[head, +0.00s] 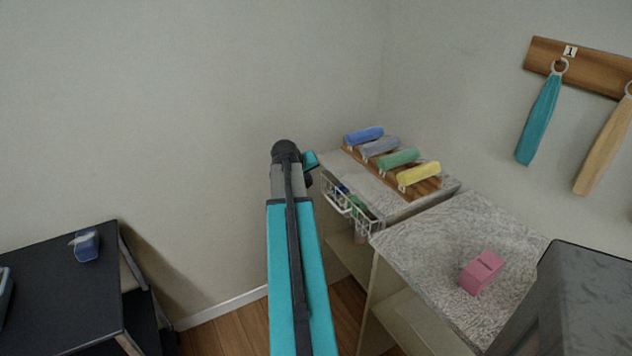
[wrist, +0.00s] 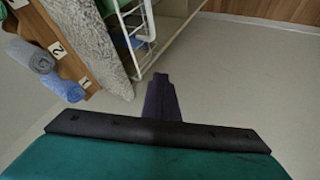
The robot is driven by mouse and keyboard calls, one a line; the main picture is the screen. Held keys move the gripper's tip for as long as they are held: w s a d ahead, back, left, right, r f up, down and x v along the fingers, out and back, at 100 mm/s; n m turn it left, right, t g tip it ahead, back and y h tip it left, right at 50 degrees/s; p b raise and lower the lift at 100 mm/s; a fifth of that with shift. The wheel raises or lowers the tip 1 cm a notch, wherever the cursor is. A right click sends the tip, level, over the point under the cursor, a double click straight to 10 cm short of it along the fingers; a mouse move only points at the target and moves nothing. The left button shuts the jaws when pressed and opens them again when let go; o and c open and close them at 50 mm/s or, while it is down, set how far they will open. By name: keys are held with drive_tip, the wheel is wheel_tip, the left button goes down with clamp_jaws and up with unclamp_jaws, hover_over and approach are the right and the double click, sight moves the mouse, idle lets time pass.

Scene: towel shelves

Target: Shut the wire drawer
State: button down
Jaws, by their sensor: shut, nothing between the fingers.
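The wire drawer (head: 364,219) is a white wire basket under the top of the far grey-topped shelf unit. It appears to stick out a little past the top's front edge, with a white handle and blue and green cloth inside. Its white wires also show in the wrist view (wrist: 150,25) at the top, beside the stone-like top's edge. My gripper (wrist: 160,82) is shut and empty, its dark fingers pointing toward the drawer's wires. They look close to the wires, but I cannot tell whether they touch. In the head view my arm mostly hides the gripper, left of the drawer.
Rolled blue, grey, green and yellow towels (head: 399,159) lie on a wooden rack on the far unit. A pink block (head: 482,272) sits on the nearer grey top (head: 425,240). A black table (head: 65,300) stands left. Towels (head: 540,120) hang on the right wall.

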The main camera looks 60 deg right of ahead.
drive_tip(key=shift+w+d+f+n+y+p, duration=0.15)
drive_tip(key=shift+w+p, duration=0.35)
drive_tip(key=shift+p, duration=0.7)
drive_tip(key=shift+w+a+f+n+y+p, duration=0.15)
drive_tip(key=shift+w+p, duration=0.35)
drive_tip(key=shift+p, duration=0.65)
drive_tip(key=shift+w+d+f+p, duration=0.15)
drive_tip(key=shift+w+p, duration=0.35)
drive_tip(key=shift+p, duration=0.7)
drive_tip(key=shift+f, duration=0.15)
drive_tip(key=p, duration=0.3)
approach(320, 187)
wheel_tip(320, 187, down, 3)
drive_tip(key=w, duration=0.3)
drive_tip(key=shift+s+d+f+p, duration=0.15)
drive_tip(key=shift+s+d+p, duration=0.4)
drive_tip(key=shift+s+d, duration=0.1)
drive_tip(key=shift+s+d+f+p, duration=0.2)
drive_tip(key=shift+s+d+p, duration=0.3)
drive_tip(key=shift+s+d, duration=0.15)
drive_tip(key=shift+w, duration=0.15)
